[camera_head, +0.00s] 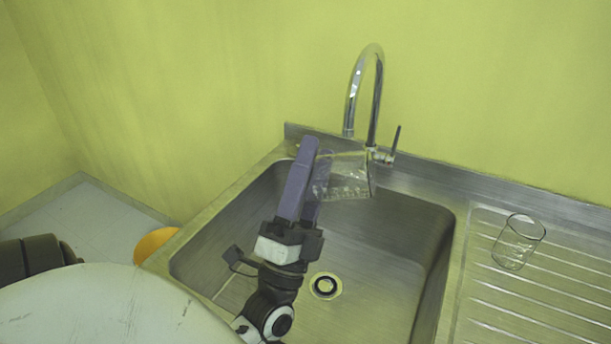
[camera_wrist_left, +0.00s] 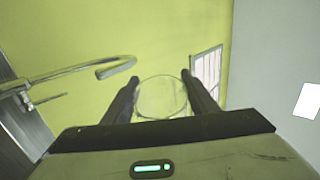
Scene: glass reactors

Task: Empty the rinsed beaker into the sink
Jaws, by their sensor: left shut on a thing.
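A clear glass beaker (camera_head: 345,178) is held over the back of the sink basin, below the tap, lying tilted well over on its side. My left gripper (camera_head: 314,160) is shut on it, with the purple fingers along its left end. In the left wrist view the round outline of the beaker (camera_wrist_left: 160,97) sits between the two dark fingers of my left gripper (camera_wrist_left: 161,88). I cannot tell whether liquid is in it. The steel sink (camera_head: 385,290) has a round drain (camera_head: 326,286) below the gripper. My right gripper is in neither view.
The chrome tap (camera_head: 376,95) curves up behind the beaker, with its lever (camera_head: 394,146) at the right; the tap also shows in the left wrist view (camera_wrist_left: 75,77). An orange round thing (camera_head: 155,243) is left of the sink.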

